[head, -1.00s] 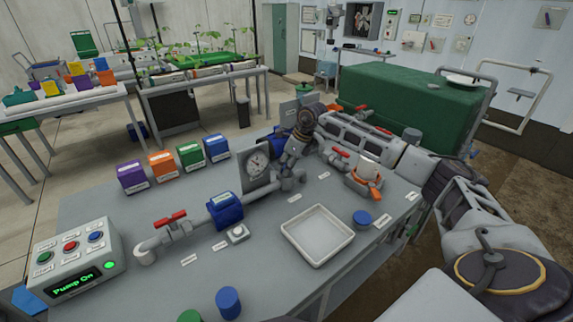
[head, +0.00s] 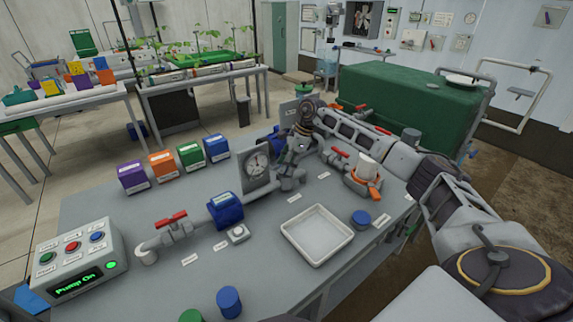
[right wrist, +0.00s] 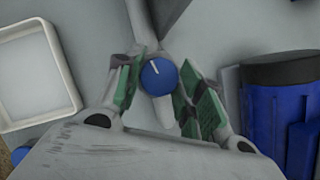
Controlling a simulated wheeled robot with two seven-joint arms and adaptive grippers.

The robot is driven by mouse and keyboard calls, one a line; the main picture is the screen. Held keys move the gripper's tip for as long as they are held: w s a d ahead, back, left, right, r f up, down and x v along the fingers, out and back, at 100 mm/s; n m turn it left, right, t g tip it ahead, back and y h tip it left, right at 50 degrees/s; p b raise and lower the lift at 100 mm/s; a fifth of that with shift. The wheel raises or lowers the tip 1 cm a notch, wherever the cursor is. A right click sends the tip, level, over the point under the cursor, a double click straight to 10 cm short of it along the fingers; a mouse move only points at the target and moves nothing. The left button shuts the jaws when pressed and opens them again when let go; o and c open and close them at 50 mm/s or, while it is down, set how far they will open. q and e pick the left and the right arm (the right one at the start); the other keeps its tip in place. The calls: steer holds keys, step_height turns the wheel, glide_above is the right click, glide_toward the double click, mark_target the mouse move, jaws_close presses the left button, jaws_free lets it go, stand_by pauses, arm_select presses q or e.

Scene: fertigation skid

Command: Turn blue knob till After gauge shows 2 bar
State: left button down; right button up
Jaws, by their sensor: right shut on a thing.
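The blue knob (right wrist: 158,76) has a white pointer line and sits between the fingers of my right gripper (right wrist: 155,92) in the right wrist view. That gripper is shut on it, with green pads at its sides. In the head view my right gripper (head: 294,160) reaches down to the pipe from above, and I cannot pick out the knob there. A round gauge (head: 256,163) on a grey plate stands just left of the gripper. Its needle is too small to read. Another grey plate (head: 289,112) stands behind my wrist, its face mostly hidden. My left gripper is out of view.
A white tray (head: 317,236) lies in front of the pipe. The control box (head: 78,262) reads "Pump On".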

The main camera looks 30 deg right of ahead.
stand_by(0.4)
steer(key=o, duration=1)
steer(key=v, duration=1.2)
steer(key=shift+w+r, duration=0.1)
stand_by(0.3)
